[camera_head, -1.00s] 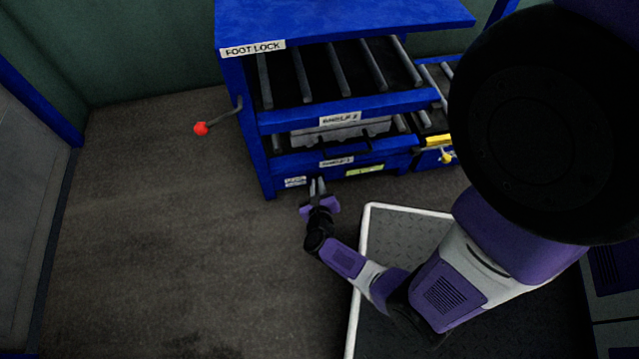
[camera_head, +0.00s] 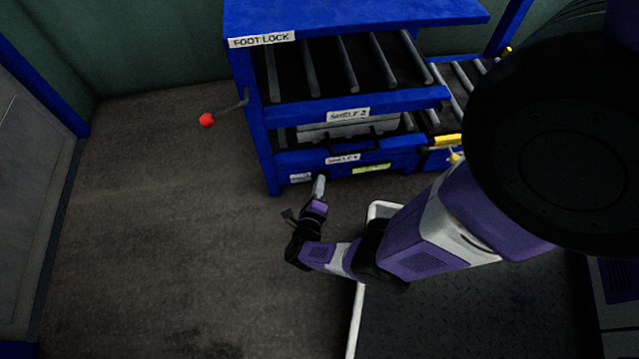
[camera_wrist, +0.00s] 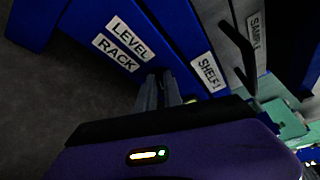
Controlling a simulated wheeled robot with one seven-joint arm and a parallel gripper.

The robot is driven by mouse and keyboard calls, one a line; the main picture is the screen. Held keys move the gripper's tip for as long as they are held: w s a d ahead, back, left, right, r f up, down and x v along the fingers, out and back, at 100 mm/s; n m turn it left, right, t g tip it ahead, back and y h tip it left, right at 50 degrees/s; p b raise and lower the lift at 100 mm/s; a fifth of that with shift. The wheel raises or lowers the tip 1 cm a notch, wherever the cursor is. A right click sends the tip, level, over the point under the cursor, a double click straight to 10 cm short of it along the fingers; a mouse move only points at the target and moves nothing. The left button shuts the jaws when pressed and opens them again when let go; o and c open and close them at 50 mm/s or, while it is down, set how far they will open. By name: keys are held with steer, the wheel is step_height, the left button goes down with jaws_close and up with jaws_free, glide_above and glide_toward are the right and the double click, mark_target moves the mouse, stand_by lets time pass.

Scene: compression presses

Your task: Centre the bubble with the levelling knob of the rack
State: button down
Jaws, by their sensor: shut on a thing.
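The blue rack (camera_head: 264,160) stands with its front towards me. A white label reading "LEVEL RACK" (camera_wrist: 124,43) is on its lower front; the same label (camera_head: 300,178) is small in the head view. My gripper (camera_head: 319,184) is low at the rack's front, just right of that label. In the wrist view its fingers (camera_wrist: 160,90) point at the rack's lower edge and are close together, shut on the levelling knob, which they hide. A yellow-green strip (camera_head: 371,168), which looks like the bubble level, is right of the gripper. I cannot make out the bubble.
A grey case with a dark handle (camera_head: 352,147) lies on the lower shelf, above the gripper. A lever with a red ball (camera_head: 206,120) sticks out at the rack's left. A white-edged plate (camera_head: 382,211) lies near my arm. Floor at the left is clear.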

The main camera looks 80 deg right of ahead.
steer(key=shift+a+f+n, duration=0.1)
steer(key=shift+f+n, duration=0.05)
steer(key=shift+n, duration=0.25)
stand_by(0.5)
steer(key=c, duration=1.5)
jaws_free()
steer(key=a, duration=0.5)
steer(key=a+r, duration=0.1)
steer(key=a, duration=0.1)
steer(key=shift+a, duration=0.35)
